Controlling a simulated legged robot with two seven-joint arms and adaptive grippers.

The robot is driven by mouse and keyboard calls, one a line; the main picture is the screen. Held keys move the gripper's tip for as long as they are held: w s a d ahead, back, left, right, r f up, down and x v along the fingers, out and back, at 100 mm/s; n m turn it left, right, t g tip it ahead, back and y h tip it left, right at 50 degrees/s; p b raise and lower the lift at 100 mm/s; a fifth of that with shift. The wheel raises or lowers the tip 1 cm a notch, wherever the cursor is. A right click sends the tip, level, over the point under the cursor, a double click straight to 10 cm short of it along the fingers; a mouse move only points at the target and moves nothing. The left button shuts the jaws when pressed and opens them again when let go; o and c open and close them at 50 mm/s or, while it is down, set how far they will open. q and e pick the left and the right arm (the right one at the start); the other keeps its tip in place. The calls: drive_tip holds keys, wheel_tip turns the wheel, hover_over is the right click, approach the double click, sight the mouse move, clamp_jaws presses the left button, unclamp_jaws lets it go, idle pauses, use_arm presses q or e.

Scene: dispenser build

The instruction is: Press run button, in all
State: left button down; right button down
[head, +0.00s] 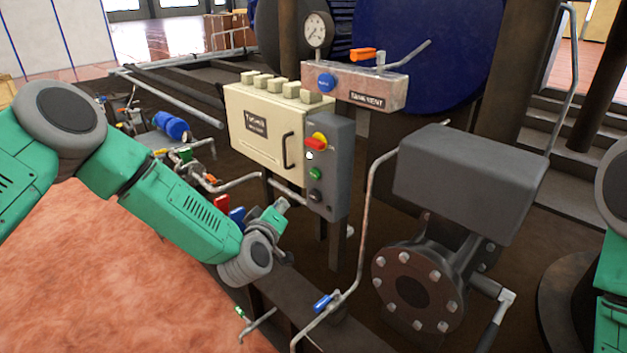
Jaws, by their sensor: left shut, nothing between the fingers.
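The grey control box (336,160) is on the right side of the cream cabinet. On its front face are a red and yellow rotary switch (317,142), a small white dot, a green button (316,174) and a dark button (315,195) below it. No run label is readable, so I cannot tell which is the run button. My left gripper (282,206) is shut and empty, below and left of the green button and apart from it. My right gripper is out of view; only part of my right arm shows at the right edge.
The cream cabinet (268,130) has a black handle and several blocks on top. A grey housing (468,180) and bolted flange (418,287) stand further right. Red and blue levers crowd my left wrist.

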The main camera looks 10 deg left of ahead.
sight(315, 174)
use_arm(q)
drive_tip(key=shift+w+a+r+n+t+y, duration=0.25)
drive_tip(key=shift+w+a+r, duration=0.1)
drive_tip(key=shift+w+r, duration=0.15)
drive_tip(key=shift+w+a+r+n+t+y, duration=0.15)
drive_tip(key=shift+w+a+r+n+y, duration=0.15)
drive_tip(key=shift+r, duration=0.25)
drive_tip(key=shift+w+d+b, duration=0.7)
drive_tip(key=shift+w+d, duration=0.1)
drive_tip(key=shift+w, duration=0.45)
drive_tip(key=shift+w+d+b, duration=0.75)
drive_tip(key=shift+w+d, duration=0.05)
drive_tip(key=shift+w, duration=0.4)
drive_tip(key=shift+w+d+b, duration=0.7)
drive_tip(key=shift+w+d, duration=0.1)
drive_tip(key=shift+w, duration=0.45)
drive_tip(key=shift+w+d, duration=0.2)
drive_tip(key=shift+w, duration=0.1)
